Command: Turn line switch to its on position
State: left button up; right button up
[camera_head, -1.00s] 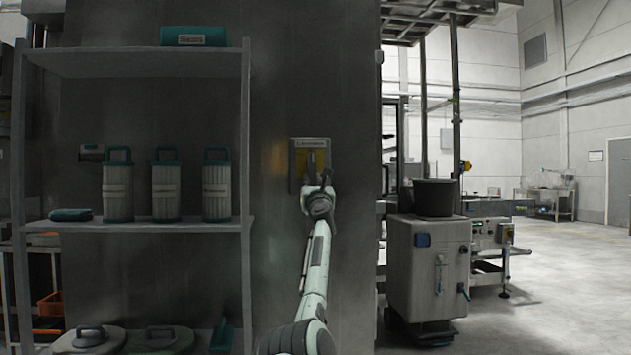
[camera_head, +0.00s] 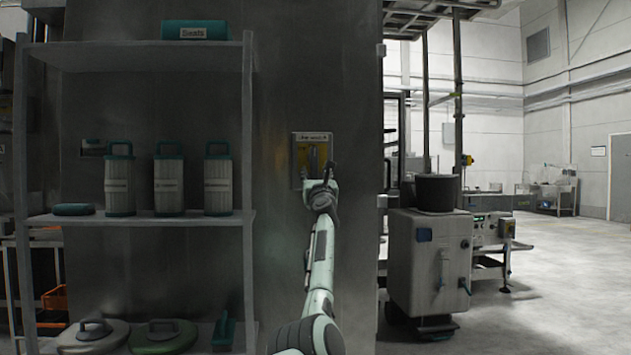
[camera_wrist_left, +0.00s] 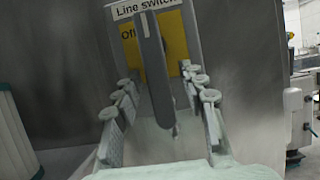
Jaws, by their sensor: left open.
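The line switch (camera_head: 298,148) is a grey-framed plate with a yellow face on the dark metal wall. Its label reads "Line switch" in the left wrist view (camera_wrist_left: 185,50), with "Of" showing at the left of the yellow face. A long grey handle (camera_wrist_left: 156,75) runs nearly upright across it, tilted slightly; its lower end hangs between my fingers. My left gripper (camera_head: 319,178) is open at the lower part of the switch. In the left wrist view its fingers (camera_wrist_left: 160,88) stand on both sides of the handle with gaps. My right gripper is not in view.
A metal shelf (camera_head: 150,222) with filter canisters (camera_head: 169,185) stands to the left. A grey wheeled cabinet (camera_head: 428,265) carrying a dark bucket (camera_head: 437,193) stands to the right. Open floor (camera_head: 570,265) lies at the far right.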

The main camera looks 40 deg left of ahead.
aim_at(314, 171)
pick_arm(q)
jog(key=shift+s+d, duration=0.15)
jog(key=shift+d, duration=0.25)
jog(key=shift+s+d+f, duration=0.4)
jog(key=shift+s, duration=0.3)
jog(key=shift+s+d, duration=0.35)
jog(key=shift+s, duration=0.1)
jog(key=shift+f+v, duration=0.2)
jog(key=shift+v, duration=0.7)
jog(key=shift+f+v, duration=0.2)
jog(key=shift+v, duration=0.7)
jog(key=shift+w, duration=0.2)
